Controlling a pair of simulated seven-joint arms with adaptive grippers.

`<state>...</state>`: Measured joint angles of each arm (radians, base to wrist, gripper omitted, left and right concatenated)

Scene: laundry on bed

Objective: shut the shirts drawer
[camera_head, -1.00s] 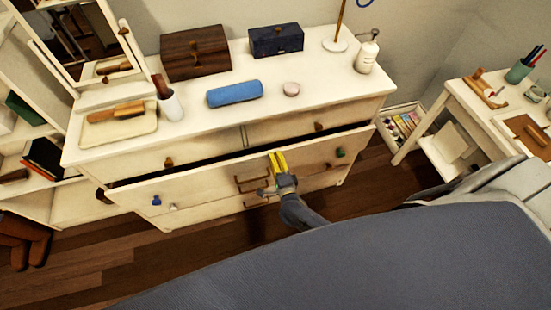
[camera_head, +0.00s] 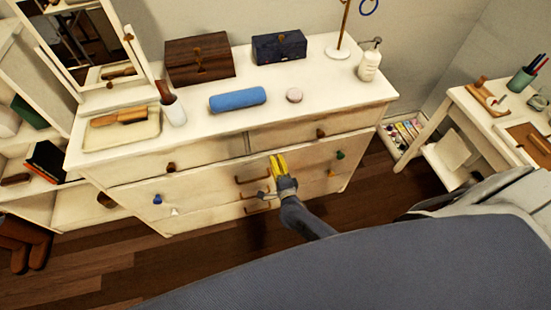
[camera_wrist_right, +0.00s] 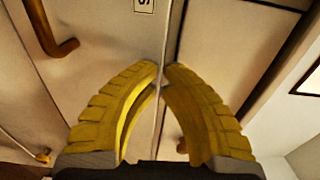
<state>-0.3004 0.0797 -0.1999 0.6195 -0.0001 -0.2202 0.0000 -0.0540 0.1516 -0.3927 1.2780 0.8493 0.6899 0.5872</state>
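The white dresser (camera_head: 350,97) stands ahead, and its wide drawer (camera_head: 215,178) below the top row now looks flush or nearly flush with the body. My right gripper (camera_head: 277,160) is at the middle of this drawer's front, near its upper edge and beside a brown handle (camera_head: 252,178). In the right wrist view its yellow fingers (camera_wrist_right: 164,72) meet at the tips with nothing visible between them, close against the white fronts. A brown handle (camera_wrist_right: 55,40) and part of a label (camera_wrist_right: 144,5) show there. My left gripper is out of view.
On the dresser top are a blue roll (camera_head: 238,99), a brown box (camera_head: 199,60), a dark blue box (camera_head: 279,46), a pump bottle (camera_head: 369,62) and a brush tray (camera_head: 121,130). The grey bed (camera_head: 380,265) fills the front; a side desk (camera_head: 480,112) stands at right.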

